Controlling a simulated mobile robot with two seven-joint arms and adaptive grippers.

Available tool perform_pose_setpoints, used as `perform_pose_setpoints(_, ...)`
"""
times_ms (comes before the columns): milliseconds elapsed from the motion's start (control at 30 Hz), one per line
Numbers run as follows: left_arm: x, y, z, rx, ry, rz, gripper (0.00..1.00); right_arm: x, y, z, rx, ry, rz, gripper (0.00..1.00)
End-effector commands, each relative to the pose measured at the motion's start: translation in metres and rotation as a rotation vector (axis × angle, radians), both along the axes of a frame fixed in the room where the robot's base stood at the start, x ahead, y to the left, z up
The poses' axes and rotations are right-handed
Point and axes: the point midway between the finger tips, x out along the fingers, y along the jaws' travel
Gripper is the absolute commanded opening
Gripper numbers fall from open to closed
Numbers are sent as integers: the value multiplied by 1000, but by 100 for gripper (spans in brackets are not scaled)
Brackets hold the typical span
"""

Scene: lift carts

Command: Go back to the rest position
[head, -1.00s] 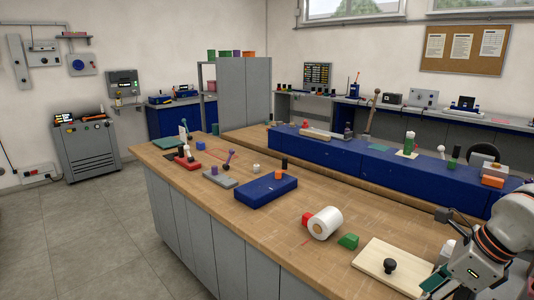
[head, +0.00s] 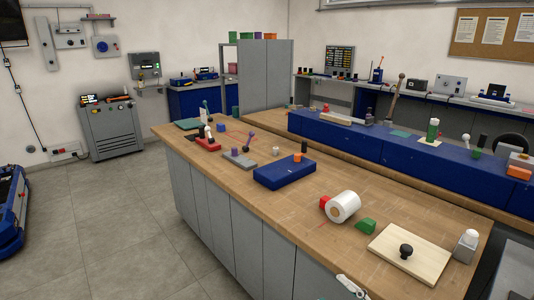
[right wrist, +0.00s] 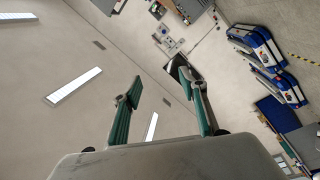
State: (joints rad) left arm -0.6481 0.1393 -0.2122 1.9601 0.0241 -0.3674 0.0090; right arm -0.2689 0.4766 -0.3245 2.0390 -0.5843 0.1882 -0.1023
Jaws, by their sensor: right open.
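My right gripper (right wrist: 160,92) shows in the right wrist view, its two green-padded fingers spread apart with nothing between them. It points out into the room, with walls and ceiling lights behind it. In the head view no gripper can be made out for sure. A small pale part at the bottom edge is cut off, and I cannot tell what it is. My left gripper is not seen.
The wooden workbench (head: 290,215) holds a blue box (head: 286,171), a white roll (head: 344,207), a green block (head: 366,226) and a pale board (head: 420,262) with a black knob. Blue and white carts (right wrist: 262,52) stand in the wrist view. The grey floor (head: 120,225) at left is open.

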Motion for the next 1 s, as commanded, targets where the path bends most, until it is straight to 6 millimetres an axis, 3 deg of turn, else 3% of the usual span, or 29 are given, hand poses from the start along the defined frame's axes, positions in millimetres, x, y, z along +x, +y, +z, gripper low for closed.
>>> perform_pose_setpoints(33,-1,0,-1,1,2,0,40,-6,-11,-35,78,132,-82,43)
perform_pose_setpoints(200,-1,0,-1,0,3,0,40,-44,-38,-141,264,515,-303,43)
perform_pose_setpoints(300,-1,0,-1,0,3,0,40,-76,-43,-191,343,698,-395,43)
perform_pose_setpoints(400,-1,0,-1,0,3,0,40,-106,-45,-226,397,833,-460,43)
perform_pose_setpoints(600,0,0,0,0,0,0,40,-138,-42,-256,449,961,-515,43)
perform_pose_setpoints(1000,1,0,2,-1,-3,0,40,-139,-42,-258,450,967,-517,43)
